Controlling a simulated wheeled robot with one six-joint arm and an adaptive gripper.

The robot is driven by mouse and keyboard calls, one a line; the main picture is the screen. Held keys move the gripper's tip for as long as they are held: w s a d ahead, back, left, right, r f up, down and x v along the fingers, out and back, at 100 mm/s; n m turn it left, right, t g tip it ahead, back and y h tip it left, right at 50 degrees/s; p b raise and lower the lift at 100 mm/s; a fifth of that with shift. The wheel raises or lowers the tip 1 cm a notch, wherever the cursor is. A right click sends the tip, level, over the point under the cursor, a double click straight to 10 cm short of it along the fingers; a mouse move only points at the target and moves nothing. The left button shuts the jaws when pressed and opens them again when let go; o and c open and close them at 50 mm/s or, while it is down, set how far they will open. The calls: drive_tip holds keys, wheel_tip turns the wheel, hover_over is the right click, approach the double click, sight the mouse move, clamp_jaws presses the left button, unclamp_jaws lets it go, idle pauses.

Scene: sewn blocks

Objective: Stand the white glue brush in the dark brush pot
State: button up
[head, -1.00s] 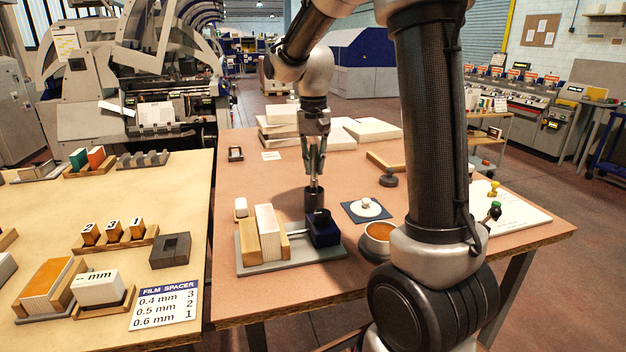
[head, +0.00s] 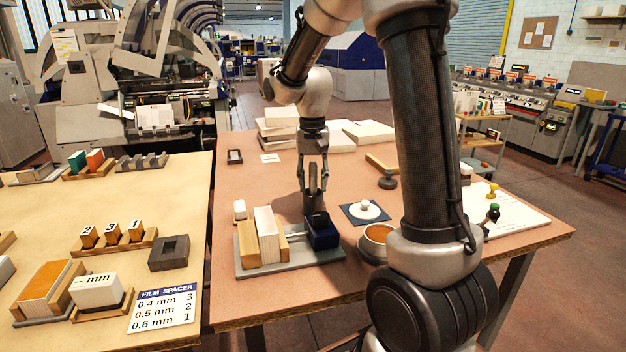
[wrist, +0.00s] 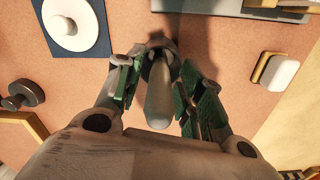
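The white glue brush (wrist: 158,100) stands about upright between my fingers, its lower end inside the mouth of the dark brush pot (wrist: 163,45) in the wrist view. In the head view the pot (head: 314,203) stands on the table behind the dark blue box, partly hidden by it. My gripper (head: 313,183) is above the pot, pointing down, its fingers spread on both sides of the brush handle. In the wrist view my gripper (wrist: 160,92) shows gaps between the finger pads and the handle. The brush's bristles are hidden in the pot.
In front of the pot are a grey tray (head: 290,266) with blocks and the dark blue box (head: 322,232). A white round item on a blue mat (head: 350,214), a copper-coloured bowl (head: 376,238) and a dark knob (head: 387,180) lie to the right.

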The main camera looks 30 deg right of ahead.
wheel_tip(320, 180, up, 12)
drive_tip(key=s+f+n+t, duration=0.2)
drive_tip(key=s+n+t, duration=0.2)
drive_tip(key=s, duration=2)
drive_tip(key=shift+s+d+n+t, duration=0.25)
drive_tip(key=shift+d+n+t, duration=0.05)
drive_tip(key=shift+n, duration=0.3)
